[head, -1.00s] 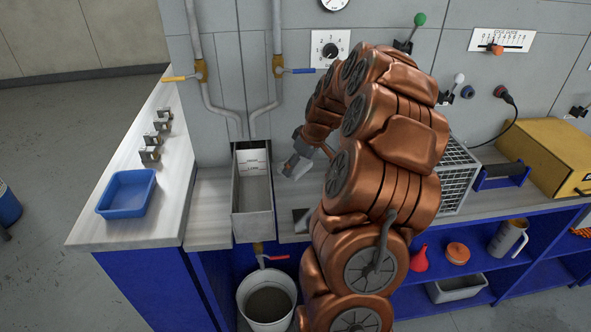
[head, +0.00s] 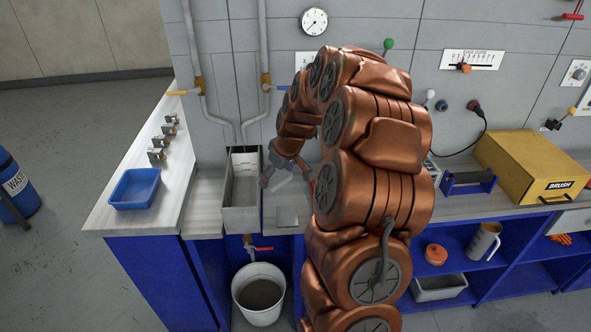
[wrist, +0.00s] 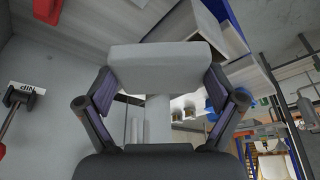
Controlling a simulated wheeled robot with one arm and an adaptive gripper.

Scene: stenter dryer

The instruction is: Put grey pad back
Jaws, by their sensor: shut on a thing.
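My gripper (wrist: 162,82) is shut on a light grey pad (wrist: 165,62), a flat block pinched between its two fingers in the wrist view. In the head view my gripper (head: 275,174) hangs above the counter, just right of the open metal tank (head: 240,212). The pad is too small and too near the fingers to make out clearly there. A small flat grey plate or patch (head: 287,217) lies on the counter below and right of my gripper; I cannot tell what it is.
A blue tray (head: 134,189) and several small metal blocks (head: 158,142) are on the left counter. A white bucket (head: 259,294) stands below the tank. A yellow brush box (head: 530,165) is on the right. Pipes with valves run down the wall behind the tank.

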